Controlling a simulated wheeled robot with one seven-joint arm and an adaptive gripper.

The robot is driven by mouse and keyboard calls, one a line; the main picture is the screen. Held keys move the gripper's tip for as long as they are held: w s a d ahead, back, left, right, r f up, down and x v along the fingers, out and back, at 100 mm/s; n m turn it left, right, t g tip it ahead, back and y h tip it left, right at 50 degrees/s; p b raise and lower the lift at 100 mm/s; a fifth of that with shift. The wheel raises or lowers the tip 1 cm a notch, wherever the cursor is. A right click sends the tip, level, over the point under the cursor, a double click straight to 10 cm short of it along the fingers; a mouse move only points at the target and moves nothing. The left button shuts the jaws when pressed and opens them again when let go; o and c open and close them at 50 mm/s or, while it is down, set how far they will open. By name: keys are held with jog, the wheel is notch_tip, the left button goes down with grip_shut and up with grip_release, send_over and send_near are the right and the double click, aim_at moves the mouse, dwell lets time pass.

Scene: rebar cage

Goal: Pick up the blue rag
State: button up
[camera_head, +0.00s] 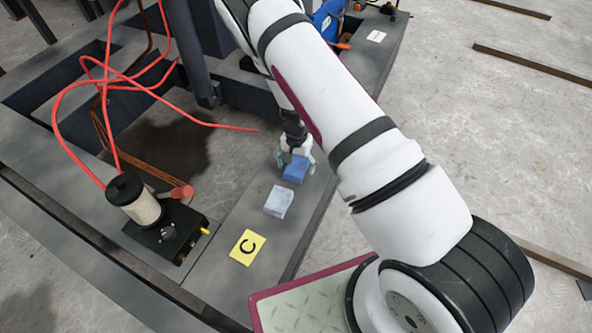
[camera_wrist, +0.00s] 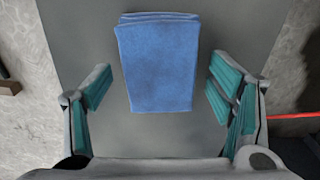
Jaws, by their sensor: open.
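The blue rag (camera_head: 295,169) is a folded cloth lying flat on the grey beam surface in the head view. It also shows in the wrist view (camera_wrist: 158,65), at the top middle, with folded layers along its upper edge. My gripper (camera_head: 297,158) is over the rag's far end in the head view. In the wrist view my gripper (camera_wrist: 160,88) is open, with one teal-padded finger on each side of the rag and a gap on both sides. Nothing is held. How high the fingertips are above the surface is hard to tell.
A pale grey-blue folded cloth (camera_head: 279,201) lies just nearer than the blue rag. A black device with a white cylinder (camera_head: 145,208) stands at left. A red cable (camera_head: 160,97) loops at upper left.

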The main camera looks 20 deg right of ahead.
aim_at(297, 165)
jog(key=c, duration=1.2)
jog(key=shift+c, duration=0.2)
jog(key=shift+r, duration=0.15)
jog(key=shift+r+p, duration=0.45)
jog(key=shift+r, duration=0.15)
notch_tip(297, 165, up, 2)
jog(key=shift+r+p, duration=0.25)
jog(key=shift+p, duration=0.4)
jog(key=s+d+r, duration=0.1)
jog(key=s+d, duration=0.1)
jog(key=s, duration=1.4)
